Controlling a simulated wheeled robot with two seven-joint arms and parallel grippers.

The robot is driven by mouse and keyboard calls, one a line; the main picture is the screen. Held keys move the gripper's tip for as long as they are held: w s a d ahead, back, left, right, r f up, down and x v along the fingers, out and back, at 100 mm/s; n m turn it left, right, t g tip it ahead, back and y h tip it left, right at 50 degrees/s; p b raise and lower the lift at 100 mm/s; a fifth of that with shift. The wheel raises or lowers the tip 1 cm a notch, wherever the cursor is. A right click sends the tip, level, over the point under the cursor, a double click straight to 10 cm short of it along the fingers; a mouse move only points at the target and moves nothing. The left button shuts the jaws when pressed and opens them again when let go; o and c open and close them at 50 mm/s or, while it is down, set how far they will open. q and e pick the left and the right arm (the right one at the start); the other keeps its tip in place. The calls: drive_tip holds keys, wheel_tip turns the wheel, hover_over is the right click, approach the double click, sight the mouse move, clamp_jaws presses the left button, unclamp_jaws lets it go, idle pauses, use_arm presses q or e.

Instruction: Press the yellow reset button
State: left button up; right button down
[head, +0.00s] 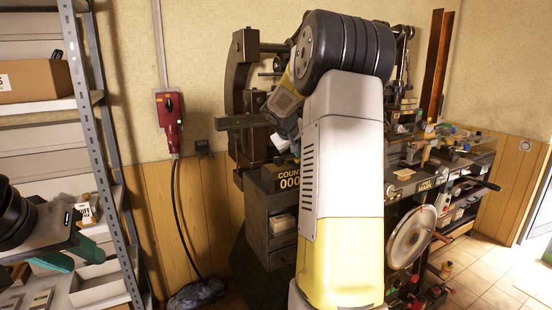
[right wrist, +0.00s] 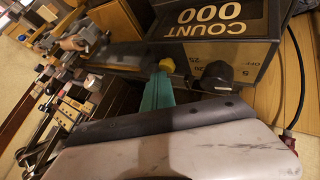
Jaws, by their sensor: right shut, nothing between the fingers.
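The yellow reset button (right wrist: 168,61) shows in the right wrist view, beside the lower edge of the counter box marked COUNT 000 (right wrist: 240,47). My right gripper (right wrist: 164,76) has its teal fingers shut and empty, with the tips right at the button. I cannot tell whether they touch it. In the head view the counter box (head: 268,180) is partly hidden by my right arm, and the button and right fingertips are hidden. My left gripper (head: 70,255) is at the far left by the shelf, with its teal fingers apart.
A black knob (right wrist: 217,76) sits close to the button. The dark press (head: 243,80) stands behind my right arm. A red switch box (head: 169,120) with a cable hangs on the wall. A metal shelf (head: 105,150) stands left, and a cluttered bench (head: 462,165) stands right.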

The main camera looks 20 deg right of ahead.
sight(296, 162)
drive_tip(key=shift+r, duration=0.85)
drive_tip(key=shift+r, duration=2.5)
drive_tip(key=shift+s, duration=0.1)
drive_tip(key=s+a+f+y, duration=0.3)
drive_tip(key=s+a+y, duration=0.1)
drive_tip(key=s+a, duration=0.9)
drive_tip(key=s+a+f+y, duration=0.3)
drive_tip(key=s+a, duration=1.1)
drive_tip(key=s, duration=0.7)
drive_tip(key=shift+s+f+y, duration=0.2)
drive_tip(key=shift+s+y, duration=0.1)
drive_tip(key=shift+y, duration=0.5)
